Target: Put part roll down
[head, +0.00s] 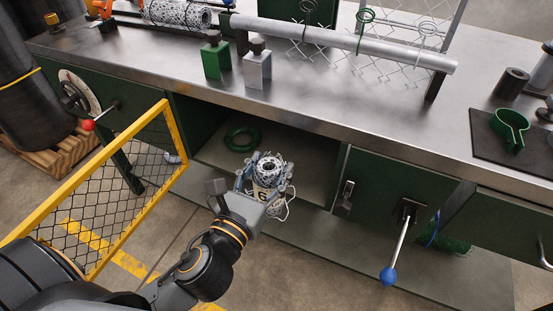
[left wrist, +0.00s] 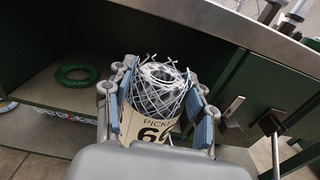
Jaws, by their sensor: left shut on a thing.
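The part roll, a short roll of wire mesh (head: 268,165) with a cream paper tag marked with a 6, is between the fingers of my left gripper (head: 263,188). It also shows in the left wrist view (left wrist: 158,90), where the blue finger pads press on it from both sides. My left gripper is shut on it. The roll is in front of the open compartment of the green bench, over or near its shelf (head: 310,172). I cannot tell whether its bottom touches anything. My right gripper is in neither view.
A green ring (head: 242,138) lies on the shelf to the left of the roll. A yellow-framed mesh gate (head: 115,178) stands open at the left. A lever with a blue knob (head: 388,276) juts out at the right. The bench top (head: 330,98) overhangs the compartment.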

